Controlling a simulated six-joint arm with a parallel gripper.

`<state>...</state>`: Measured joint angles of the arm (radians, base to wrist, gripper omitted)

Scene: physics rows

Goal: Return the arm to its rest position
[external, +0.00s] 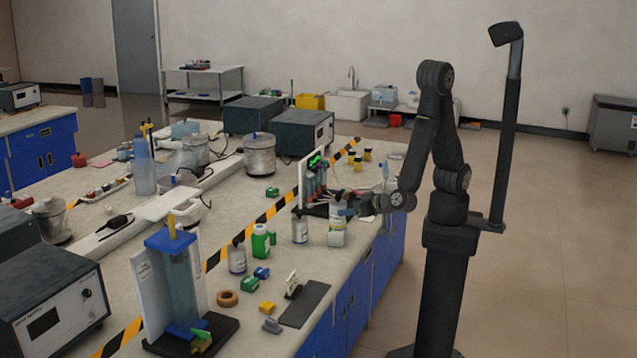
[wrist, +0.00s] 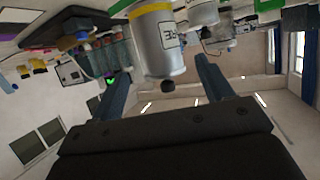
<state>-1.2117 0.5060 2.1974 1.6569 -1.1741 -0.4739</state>
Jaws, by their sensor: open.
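My arm (external: 437,130) stands on its dark column at the right of the bench, bent at the elbow. The forearm reaches down and left to the bench's right edge. My gripper (external: 347,212) is low there, close to a small pale jar (external: 336,234) and a white labelled bottle (external: 300,226). In the wrist view, which looks upside down, the two blue fingers of my gripper (wrist: 163,82) are spread apart. A silver-grey labelled bottle (wrist: 155,40) shows beyond and between them. No finger visibly touches it, and nothing is held.
A rack of coloured tubes (external: 313,183) stands just left of my gripper. A green bottle (external: 260,242) and a blue-topped apparatus (external: 178,275) stand nearer the front on the bench (external: 235,320). A thin dark post (external: 507,130) rises right of my arm. Floor to the right is open.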

